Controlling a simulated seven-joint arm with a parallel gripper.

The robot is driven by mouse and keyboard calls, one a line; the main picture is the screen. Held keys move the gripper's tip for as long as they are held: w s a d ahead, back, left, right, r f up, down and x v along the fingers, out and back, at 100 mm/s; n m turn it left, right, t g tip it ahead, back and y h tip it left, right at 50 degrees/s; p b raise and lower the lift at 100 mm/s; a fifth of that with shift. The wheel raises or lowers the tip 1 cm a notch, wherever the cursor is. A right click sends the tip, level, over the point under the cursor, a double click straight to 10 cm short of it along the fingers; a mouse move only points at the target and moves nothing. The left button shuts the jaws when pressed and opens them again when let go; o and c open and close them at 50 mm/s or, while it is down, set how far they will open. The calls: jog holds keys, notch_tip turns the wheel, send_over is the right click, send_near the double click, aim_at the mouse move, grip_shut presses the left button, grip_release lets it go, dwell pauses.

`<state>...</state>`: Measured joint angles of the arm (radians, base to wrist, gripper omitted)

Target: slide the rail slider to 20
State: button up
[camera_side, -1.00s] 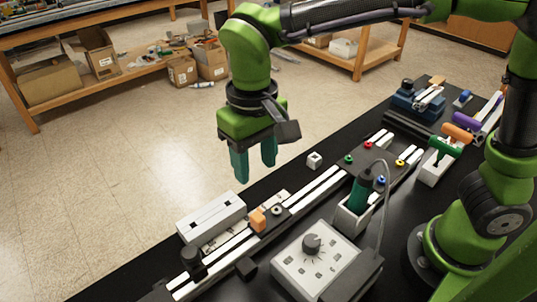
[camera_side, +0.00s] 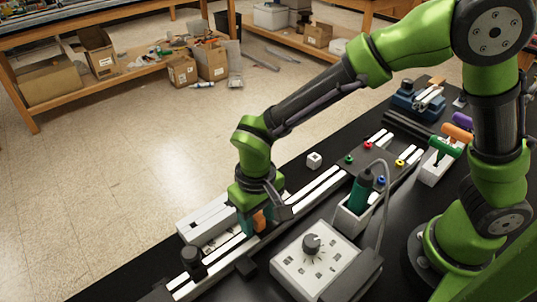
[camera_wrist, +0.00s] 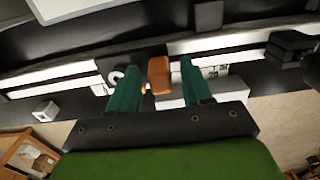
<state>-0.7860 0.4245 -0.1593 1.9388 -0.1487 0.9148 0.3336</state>
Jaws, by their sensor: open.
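The rail slider is a small dark carriage with an orange tab (camera_side: 259,220) on the long white-and-black rail (camera_side: 320,190). The orange tab (camera_wrist: 159,75) stands between my two green fingers in the wrist view. My gripper (camera_wrist: 156,68) is open, with a visible gap between the tab and each finger. In the side view my gripper (camera_side: 251,218) is low over the rail and hides most of the carriage. A pale scale strip with dark printed marks (camera_wrist: 216,72) shows beside the right finger in the wrist view; the fingers cover part of it.
A long white block (camera_side: 200,219) lies beside the rail. A black knob (camera_side: 193,262) stands near the rail's near end. A grey dial box (camera_side: 305,262) and a holder with a green-handled tool (camera_side: 360,192) are to the right. A small white cube (camera_side: 314,160) sits behind.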

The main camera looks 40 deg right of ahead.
grip_shut()
jog(key=shift+a, duration=0.1)
jog(key=a, duration=0.8)
jog(key=shift+r, duration=0.1)
grip_release()
jog(key=shift+d, duration=0.1)
